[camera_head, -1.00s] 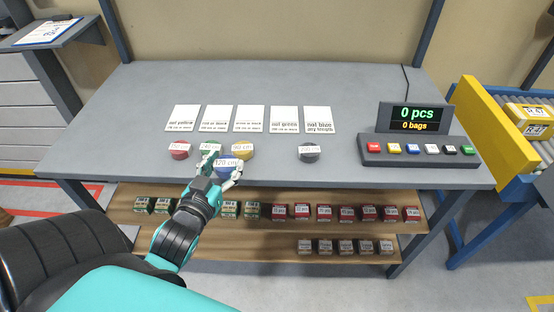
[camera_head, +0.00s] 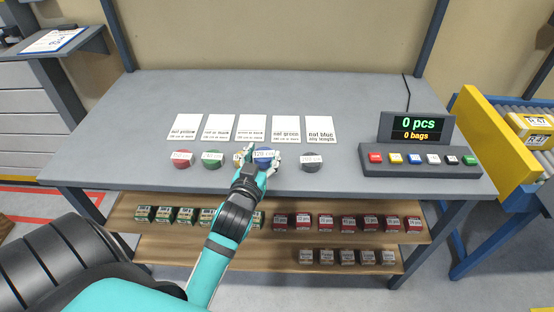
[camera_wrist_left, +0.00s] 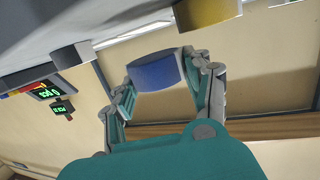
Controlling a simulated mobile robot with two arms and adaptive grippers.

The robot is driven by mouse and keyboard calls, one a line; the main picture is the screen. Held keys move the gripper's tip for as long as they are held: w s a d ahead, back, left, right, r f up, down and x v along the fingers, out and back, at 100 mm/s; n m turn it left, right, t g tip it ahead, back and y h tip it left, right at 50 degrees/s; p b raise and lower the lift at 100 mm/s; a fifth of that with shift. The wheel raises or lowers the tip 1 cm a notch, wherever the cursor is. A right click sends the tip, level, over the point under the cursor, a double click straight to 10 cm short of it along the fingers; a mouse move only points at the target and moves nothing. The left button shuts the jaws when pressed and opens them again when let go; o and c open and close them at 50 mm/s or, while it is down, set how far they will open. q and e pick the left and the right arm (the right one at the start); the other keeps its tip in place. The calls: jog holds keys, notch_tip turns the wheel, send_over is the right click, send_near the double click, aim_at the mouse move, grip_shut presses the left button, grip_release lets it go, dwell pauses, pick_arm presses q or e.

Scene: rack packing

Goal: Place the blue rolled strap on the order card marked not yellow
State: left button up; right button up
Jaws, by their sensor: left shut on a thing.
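The blue rolled strap (camera_head: 264,155), labelled 120 cm, is in my left gripper (camera_head: 260,158) above the bench's front part. In the left wrist view the blue strap (camera_wrist_left: 154,72) sits between the two fingers (camera_wrist_left: 160,80). The white order card marked not yellow (camera_head: 185,128) lies at the left end of a row of cards, with nothing on it. The strap is to the right of that card and nearer the front edge. My right gripper is not in view.
A red strap (camera_head: 181,159), a green strap (camera_head: 212,159) and a grey strap (camera_head: 311,162) stand along the front. A yellow strap (camera_head: 238,160) is partly hidden by my gripper. Other cards include not green (camera_head: 286,129) and not blue (camera_head: 320,129). A button console (camera_head: 418,160) stands right.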

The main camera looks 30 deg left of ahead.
pick_arm(q)
jog(key=w, duration=0.1)
jog(key=w+d, duration=0.1)
jog(key=shift+w+f, duration=0.15)
jog(key=shift+w, duration=0.2)
jog(key=shift+w+d+f, duration=0.2)
jog(key=shift+w+f, duration=0.1)
jog(key=shift+f, duration=0.35)
jog(key=shift+w+d+f, duration=0.2)
jog(key=shift+w+f, duration=0.1)
jog(key=shift+f, duration=0.6)
jog(key=shift+f, duration=0.2)
jog(key=shift+f, duration=0.15)
jog(key=o, duration=1.2)
jog(key=shift+c, duration=0.2)
